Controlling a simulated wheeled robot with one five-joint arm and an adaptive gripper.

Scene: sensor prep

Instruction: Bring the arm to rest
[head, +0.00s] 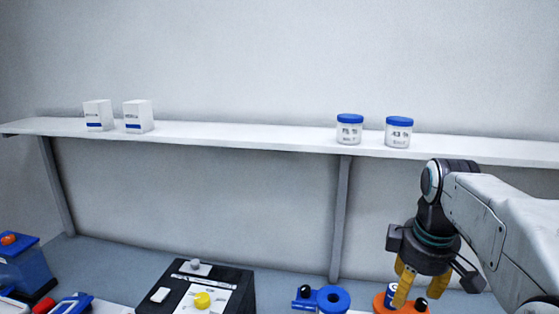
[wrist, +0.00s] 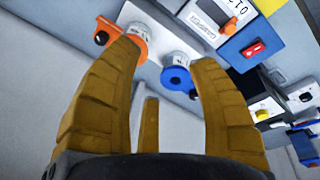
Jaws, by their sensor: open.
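My gripper (head: 408,284) hangs at the lower right of the head view, at the end of my bent arm. Its yellow fingers point down, close to an orange ring-shaped fixture (head: 381,304). A small blue-and-white item (head: 392,293) shows just left of a finger, partly hidden by it. In the wrist view my gripper (wrist: 166,58) has its fingers spread wide, with nothing held between them. The orange fixture (wrist: 112,31) and a blue ring fixture (wrist: 178,78) show beyond the fingers. I cannot tell whether a finger touches the orange fixture.
A white shelf (head: 240,136) crosses above the bench, with two white boxes (head: 139,116) and two blue-lidded jars (head: 349,131). A black tray (head: 240,292) and a blue device (head: 25,268) stand on the bench to the left. A shelf post (head: 340,220) stands behind the fixtures.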

